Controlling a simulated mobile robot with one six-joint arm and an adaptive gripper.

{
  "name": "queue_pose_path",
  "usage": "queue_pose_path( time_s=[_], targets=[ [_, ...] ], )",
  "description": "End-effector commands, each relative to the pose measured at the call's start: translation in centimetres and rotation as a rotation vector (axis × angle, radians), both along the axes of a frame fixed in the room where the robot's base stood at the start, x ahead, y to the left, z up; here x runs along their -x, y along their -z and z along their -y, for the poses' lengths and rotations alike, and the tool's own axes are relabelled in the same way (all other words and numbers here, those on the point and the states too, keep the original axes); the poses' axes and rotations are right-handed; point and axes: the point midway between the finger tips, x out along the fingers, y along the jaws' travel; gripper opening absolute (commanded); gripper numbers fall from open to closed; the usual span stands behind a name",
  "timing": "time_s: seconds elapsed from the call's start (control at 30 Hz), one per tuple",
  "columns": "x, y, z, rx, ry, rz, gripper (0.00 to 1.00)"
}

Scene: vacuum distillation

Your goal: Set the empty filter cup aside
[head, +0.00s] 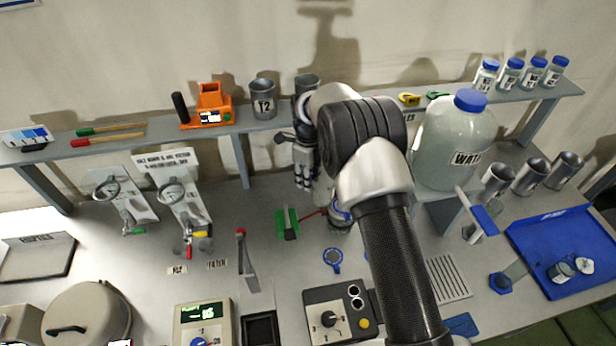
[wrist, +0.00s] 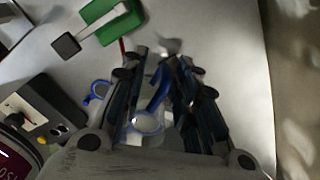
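My gripper (head: 304,178) points down over the middle of the bench, partly hidden by my arm. In the wrist view its two dark fingers (wrist: 160,58) lean toward each other with a narrow gap. A blue curved strip and a pale blue-rimmed round piece (wrist: 149,123) show between them; I cannot tell whether they are gripped or lie beyond the fingers. A glass vessel with a blue ring (head: 341,213) stands beside my arm, partly hidden. I cannot pick out the filter cup for certain.
A green stand with a red rod (head: 287,222) is close left of the vessel. A blue ring (head: 332,260) and a knobbed control box (head: 340,312) are in front. A large water bottle (head: 455,140) and a blue tray (head: 565,240) are right.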

Motion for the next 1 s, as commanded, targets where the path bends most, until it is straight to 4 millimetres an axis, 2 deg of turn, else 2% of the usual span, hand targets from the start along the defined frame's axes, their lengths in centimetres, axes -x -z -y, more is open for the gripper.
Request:
queue_pose_path(
  time_s=[0.17,0.5,0.6,0.8,1.0],
  targets=[
    [-0.1,-1.7,0.0,-0.001,0.0,0.003,0.28],
    [-0.2,-8.7,0.0,-0.001,0.001,0.005,0.28],
    [-0.1,-10.3,0.0,0.0,0.001,0.002,0.28],
    [-0.1,-11.9,0.1,0.001,0.001,0.002,0.28],
    [-0.1,-12.0,0.1,0.001,0.001,0.0,0.28]
  ],
)
